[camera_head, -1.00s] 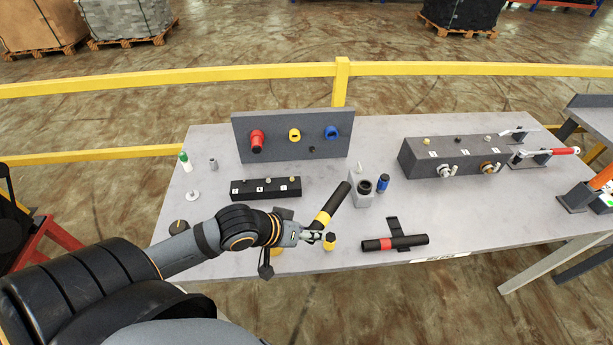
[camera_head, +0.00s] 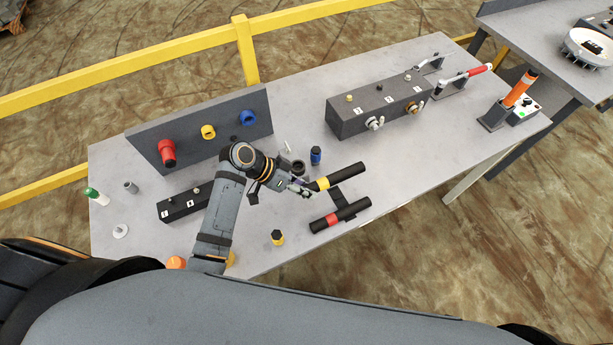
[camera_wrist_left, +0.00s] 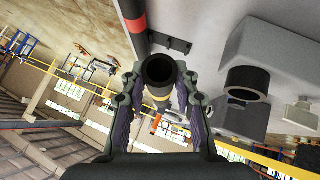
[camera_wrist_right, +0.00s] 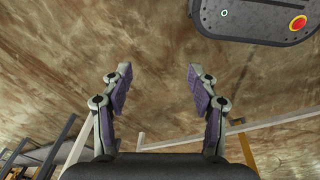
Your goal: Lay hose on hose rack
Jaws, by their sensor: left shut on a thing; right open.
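A black hose with a yellow band (camera_head: 345,174) is held by my left gripper (camera_head: 302,187), which is shut on its left end. The hose points right, roughly parallel to a red-banded black hose (camera_head: 351,209). The dark hose rack (camera_head: 343,194) shows between the two; the red-banded hose lies across its near part. I cannot tell whether the held hose touches the rack. In the left wrist view the held hose's round end (camera_wrist_left: 159,70) sits between the fingers, with the rack (camera_wrist_left: 170,42) beyond. My right gripper (camera_wrist_right: 157,78) is open and empty, over the floor.
A grey block with a round socket (camera_head: 297,168) and a blue-capped cylinder (camera_head: 316,156) stand close behind the left gripper. A panel with coloured fittings (camera_head: 240,110) and a long dark block (camera_head: 375,105) stand farther back. The table is clear right of the hoses.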

